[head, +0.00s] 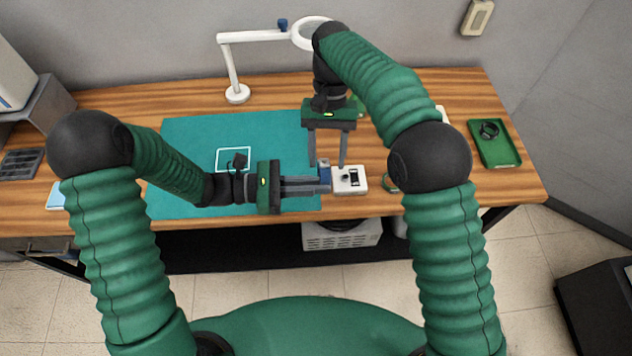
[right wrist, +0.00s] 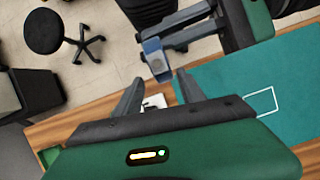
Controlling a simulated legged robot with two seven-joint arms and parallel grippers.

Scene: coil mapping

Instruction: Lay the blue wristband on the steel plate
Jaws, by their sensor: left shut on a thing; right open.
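A small blue piece (head: 324,172), which looks like the blue wristband, is between the fingertips of my left gripper (head: 322,184). The left gripper is shut on it, at the mat's right edge, just left of a white box. In the right wrist view the blue piece (right wrist: 155,55) shows at the left gripper's fingertips, its face pale grey-blue. My right gripper (head: 328,166) is open and points down above the white box (head: 350,180), its fingers apart with nothing between them. It also shows in the right wrist view (right wrist: 157,92). I cannot make out the steel plate.
A teal mat (head: 185,135) with a white outlined square covers the middle of the wooden table (head: 420,95). A white ring lamp (head: 235,70) stands behind. A green tray (head: 505,155) with a dark coiled thing is at the right.

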